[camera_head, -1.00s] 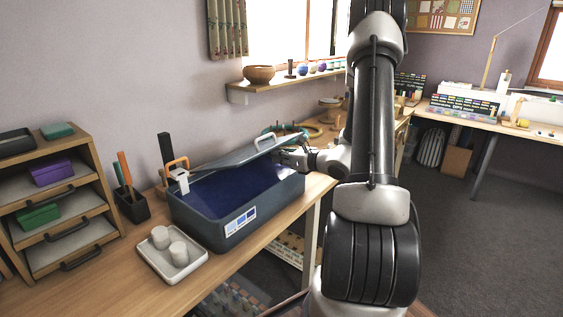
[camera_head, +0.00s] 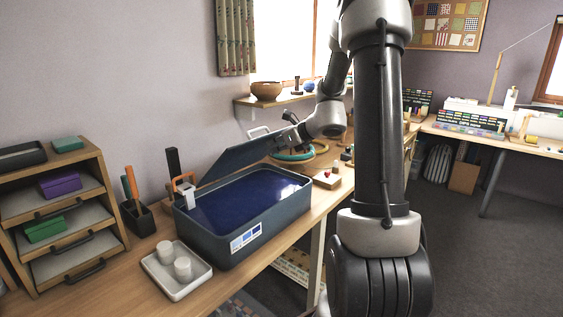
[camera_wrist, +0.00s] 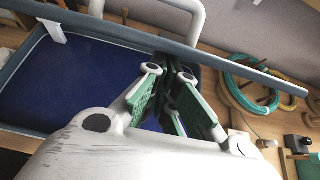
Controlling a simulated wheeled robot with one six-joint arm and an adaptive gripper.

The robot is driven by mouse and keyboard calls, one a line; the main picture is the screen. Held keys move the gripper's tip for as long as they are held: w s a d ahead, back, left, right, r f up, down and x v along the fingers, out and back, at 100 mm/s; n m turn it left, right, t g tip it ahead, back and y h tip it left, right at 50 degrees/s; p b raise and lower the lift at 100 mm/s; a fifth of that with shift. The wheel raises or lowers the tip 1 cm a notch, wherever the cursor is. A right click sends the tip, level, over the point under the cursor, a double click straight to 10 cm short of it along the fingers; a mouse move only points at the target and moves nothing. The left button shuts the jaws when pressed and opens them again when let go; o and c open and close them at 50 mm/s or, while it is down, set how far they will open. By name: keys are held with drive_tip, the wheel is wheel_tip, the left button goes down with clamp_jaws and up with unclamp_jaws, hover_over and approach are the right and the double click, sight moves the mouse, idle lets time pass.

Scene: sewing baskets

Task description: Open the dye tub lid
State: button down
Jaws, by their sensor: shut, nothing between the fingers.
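The dye tub (camera_head: 215,243) is a dark grey-blue box on the wooden bench, full of deep blue dye. Its lid (camera_head: 238,156) is raised at a slant toward the wall, leaving the dye exposed. In the wrist view the lid (camera_wrist: 120,36) is nearly edge-on, with its pale handle (camera_wrist: 196,12) on the far side. My gripper (camera_wrist: 180,76) is shut and empty, its fingertips at the lid on the dye side; whether they touch cannot be told. In the head view my gripper (camera_head: 287,136) is at the lid's right end, partly hidden.
A white tray (camera_head: 172,286) with two white cups stands in front of the tub. A black holder (camera_head: 138,220) and a drawer unit (camera_head: 75,225) stand to the left.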

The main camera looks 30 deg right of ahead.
drive_tip(key=w+a+r, duration=0.1)
drive_tip(key=w+r, duration=0.1)
drive_tip(key=w+a+r, duration=0.1)
drive_tip(key=w+r, duration=0.4)
drive_tip(key=shift+w+a, duration=0.1)
drive_tip(key=shift+a, duration=0.3)
drive_tip(key=w+a+r, duration=0.1)
drive_tip(key=w, duration=0.4)
drive_tip(key=w+a+r, duration=0.2)
drive_tip(key=w, duration=0.3)
drive_tip(key=shift+w+a+r, duration=0.2)
drive_tip(key=shift+a+r, duration=0.1)
